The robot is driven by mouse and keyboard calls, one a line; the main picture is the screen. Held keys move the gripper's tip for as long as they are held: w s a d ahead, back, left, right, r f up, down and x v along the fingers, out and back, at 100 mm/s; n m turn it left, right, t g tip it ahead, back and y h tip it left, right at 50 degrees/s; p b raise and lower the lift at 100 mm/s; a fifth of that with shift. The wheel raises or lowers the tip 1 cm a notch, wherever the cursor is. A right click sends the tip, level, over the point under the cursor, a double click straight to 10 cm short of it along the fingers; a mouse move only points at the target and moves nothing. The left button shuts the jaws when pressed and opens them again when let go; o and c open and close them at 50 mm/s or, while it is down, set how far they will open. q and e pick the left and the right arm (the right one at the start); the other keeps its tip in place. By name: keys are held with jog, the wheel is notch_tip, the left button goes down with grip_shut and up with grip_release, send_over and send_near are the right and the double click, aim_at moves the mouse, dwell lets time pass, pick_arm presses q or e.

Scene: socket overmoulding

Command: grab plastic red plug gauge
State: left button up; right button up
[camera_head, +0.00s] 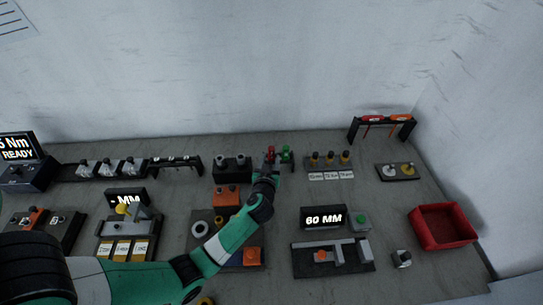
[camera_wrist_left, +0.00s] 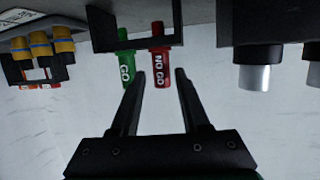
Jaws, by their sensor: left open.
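The red plug gauge (camera_head: 270,152), marked NO GO, stands in a dark rack beside the green plug gauge (camera_head: 286,153), marked GO. In the left wrist view, which looks upside down, the red gauge (camera_wrist_left: 161,56) hangs between my two fingers and the green gauge (camera_wrist_left: 125,60) is just left of them. My left gripper (camera_wrist_left: 160,75) is open, its fingertips on either side of the red gauge's free end. In the head view my left gripper (camera_head: 268,175) is directly in front of the gauges and partly hides the rack. My right gripper is not in view.
A block with two dark and silver cylinders (camera_head: 232,163) stands left of the gauges. A stand with several yellow-topped pins (camera_head: 330,158) is to the right. A red bin (camera_head: 443,227) sits at the far right. The wall is behind.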

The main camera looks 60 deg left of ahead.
aim_at(270, 149)
pick_arm(q)
jog(key=b+x, duration=0.1)
jog(key=x, duration=0.3)
jog(key=shift+w+a, duration=0.2)
jog(key=shift+a, duration=0.15)
jog(key=shift+r, duration=0.1)
grip_shut()
jog(key=shift+r, duration=0.1)
jog(key=shift+r, duration=0.25)
jog(key=r+p, duration=0.1)
jog(key=r, duration=0.1)
jog(key=r+p, duration=0.1)
jog(key=r, duration=0.1)
jog(key=shift+s+d+p, duration=0.15)
jog(key=shift+s+p, duration=0.15)
jog(key=shift+s, duration=0.1)
jog(key=s+d+r+p, duration=0.2)
jog(key=s+r, duration=0.2)
jog(key=s, duration=0.2)
jog(key=s+d+r+p, duration=0.2)
jog(key=s+r+p, duration=0.1)
jog(key=s, duration=0.3)
jog(key=shift+s+d+r, duration=0.25)
jog(key=shift+d+r, duration=0.1)
jog(key=shift+r, duration=0.3)
